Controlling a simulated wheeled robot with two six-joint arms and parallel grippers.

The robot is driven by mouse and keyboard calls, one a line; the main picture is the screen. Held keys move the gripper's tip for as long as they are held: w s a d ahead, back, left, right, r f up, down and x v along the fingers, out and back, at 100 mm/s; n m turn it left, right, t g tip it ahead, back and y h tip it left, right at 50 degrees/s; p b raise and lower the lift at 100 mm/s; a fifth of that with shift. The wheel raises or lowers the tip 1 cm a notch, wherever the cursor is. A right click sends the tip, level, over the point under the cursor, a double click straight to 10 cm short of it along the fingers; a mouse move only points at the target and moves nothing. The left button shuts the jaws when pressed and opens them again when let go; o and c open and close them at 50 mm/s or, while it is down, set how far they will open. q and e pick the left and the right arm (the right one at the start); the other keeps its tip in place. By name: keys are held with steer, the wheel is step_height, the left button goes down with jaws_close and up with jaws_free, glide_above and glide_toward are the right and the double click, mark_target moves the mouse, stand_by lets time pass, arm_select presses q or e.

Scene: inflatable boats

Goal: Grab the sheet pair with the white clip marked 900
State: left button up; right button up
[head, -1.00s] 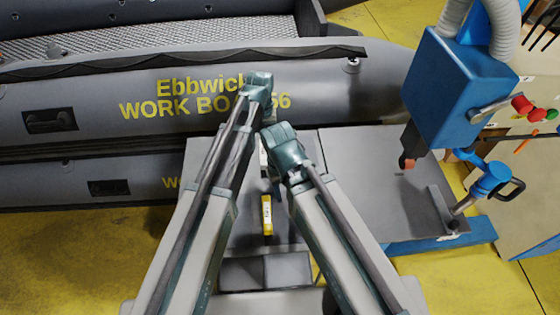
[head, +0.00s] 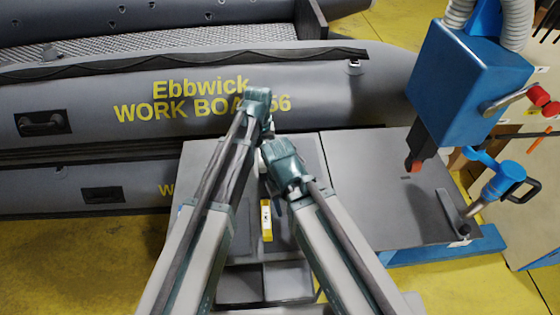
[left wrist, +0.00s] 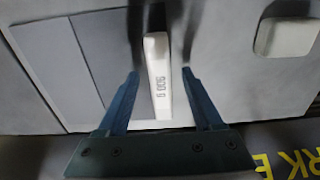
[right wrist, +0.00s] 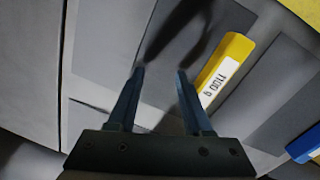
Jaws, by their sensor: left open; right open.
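A white clip (left wrist: 157,75) marked 900 g lies between grey sheets in the left wrist view. My left gripper (left wrist: 159,78) is open, with one finger on each side of the clip and a gap to each. A yellow clip (right wrist: 228,65) with a white label, apparently 1100 g, lies just right of my open right gripper (right wrist: 160,78). It also shows in the head view (head: 266,220). In the head view both wrists are over the grey table (head: 310,150), and they largely hide the white clip and the fingertips.
A blue clip (right wrist: 304,145) is at the right edge of the right wrist view. A white rounded block (left wrist: 286,37) is near the left gripper. The grey inflatable boat (head: 330,90) is behind the table. A blue machine (head: 465,85) stands at the right over a plate (head: 375,180).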

arm_select(q)
jaws_close()
steer(key=shift+r, duration=0.1)
stand_by(0.4)
